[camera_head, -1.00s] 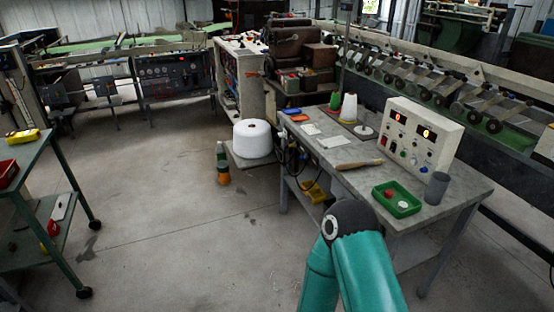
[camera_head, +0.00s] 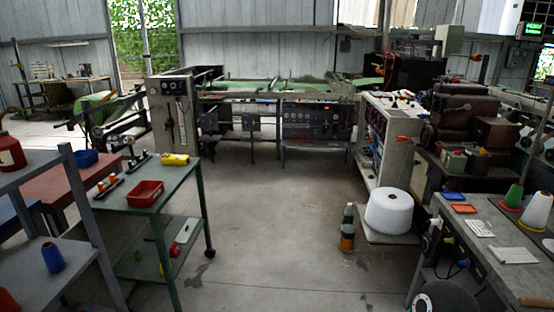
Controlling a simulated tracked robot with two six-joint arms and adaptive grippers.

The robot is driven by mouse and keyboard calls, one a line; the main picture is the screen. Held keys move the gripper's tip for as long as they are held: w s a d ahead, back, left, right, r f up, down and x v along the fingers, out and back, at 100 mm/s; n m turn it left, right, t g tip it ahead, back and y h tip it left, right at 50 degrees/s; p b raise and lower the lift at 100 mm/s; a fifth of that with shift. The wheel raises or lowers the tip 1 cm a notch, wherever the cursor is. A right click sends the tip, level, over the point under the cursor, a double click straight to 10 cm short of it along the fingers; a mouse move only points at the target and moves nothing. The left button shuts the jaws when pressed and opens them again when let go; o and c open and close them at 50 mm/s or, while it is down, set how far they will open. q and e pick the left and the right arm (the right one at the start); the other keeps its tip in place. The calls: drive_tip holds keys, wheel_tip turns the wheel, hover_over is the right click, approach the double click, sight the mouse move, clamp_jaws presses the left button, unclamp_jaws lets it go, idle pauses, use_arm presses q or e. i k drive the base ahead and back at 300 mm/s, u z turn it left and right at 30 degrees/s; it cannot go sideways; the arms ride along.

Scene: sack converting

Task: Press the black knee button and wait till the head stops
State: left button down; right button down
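I cannot make out a black knee button in this view. A brown machine head (camera_head: 461,112) stands at the right behind the workbench, next to a pale cabinet (camera_head: 391,140) with many controls on its side. A dark control panel (camera_head: 312,122) with dials and a small red light sits on the long machine at the back. Whether any head is moving cannot be told. Neither gripper is in view; only a dark round joint of my arm shows at the bottom right.
A white thread cone (camera_head: 389,211) stands on a low platform, with a green and orange bottle (camera_head: 347,228) beside it. The grey workbench (camera_head: 510,272) is at the right. A green cart (camera_head: 165,190) with a red bin (camera_head: 145,193) is at the left. The middle floor (camera_head: 270,230) is clear.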

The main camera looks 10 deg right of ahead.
sight(424, 244)
drive_tip(key=u, duration=0.1)
drive_tip(key=i, duration=1.4)
drive_tip(key=z, duration=0.25)
drive_tip(key=i, duration=1.4)
drive_tip(key=z, duration=1.35)
drive_tip(key=i, duration=1.2)
drive_tip(key=z, duration=0.8)
drive_tip(key=k, duration=0.9)
drive_tip(key=z, duration=0.15)
drive_tip(key=i, duration=0.95)
drive_tip(key=u, duration=0.05)
